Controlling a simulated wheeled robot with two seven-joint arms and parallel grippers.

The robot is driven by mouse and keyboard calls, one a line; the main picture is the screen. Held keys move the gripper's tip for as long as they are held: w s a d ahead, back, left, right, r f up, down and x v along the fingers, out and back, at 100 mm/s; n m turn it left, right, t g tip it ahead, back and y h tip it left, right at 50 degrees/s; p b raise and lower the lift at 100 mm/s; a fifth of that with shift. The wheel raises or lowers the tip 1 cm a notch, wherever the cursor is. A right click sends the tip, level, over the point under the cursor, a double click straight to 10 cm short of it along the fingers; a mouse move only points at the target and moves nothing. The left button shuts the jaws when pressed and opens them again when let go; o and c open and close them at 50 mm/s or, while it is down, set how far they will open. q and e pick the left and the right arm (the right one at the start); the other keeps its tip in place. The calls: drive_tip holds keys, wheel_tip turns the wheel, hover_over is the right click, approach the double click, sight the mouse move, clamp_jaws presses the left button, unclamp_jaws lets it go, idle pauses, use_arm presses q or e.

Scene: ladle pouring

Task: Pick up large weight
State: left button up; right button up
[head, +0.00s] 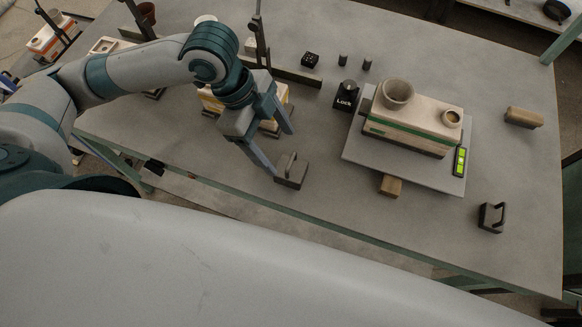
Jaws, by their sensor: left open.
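A grey-brown block weight with a loop handle (292,179) sits near the front edge of the table, left of centre. A darker block with a similar loop handle (491,219) sits at the right front; I cannot tell by size alone which one is the large weight. My left gripper (281,152) is open and empty, with its fingers pointing down beside the left block. One fingertip is close to that block's left side; whether it touches is unclear. My right gripper is not in view.
A scale plate (358,153) with a green display holds a beige mould box (410,118). A black "Lock" block (345,95) and two small dark cylinders (343,60) stand behind. A yellow-and-white box (210,101) is partly hidden behind my gripper. Table between left block and scale is clear.

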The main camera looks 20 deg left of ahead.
sight(292, 168)
use_arm(q)
drive_tip(key=shift+x, duration=2.1)
drive_tip(key=shift+p, duration=0.3)
drive_tip(key=shift+s+d+f+p, duration=0.2)
drive_tip(key=shift+d+f+p, duration=0.1)
drive_tip(key=shift+f, duration=0.25)
drive_tip(key=p+x, duration=0.1)
drive_tip(key=x, duration=0.2)
drive_tip(key=shift+s, duration=0.15)
drive_tip(key=shift+d+f, duration=0.1)
drive_tip(key=shift+f, duration=0.35)
clamp_jaws()
drive_tip(key=shift+r, duration=0.1)
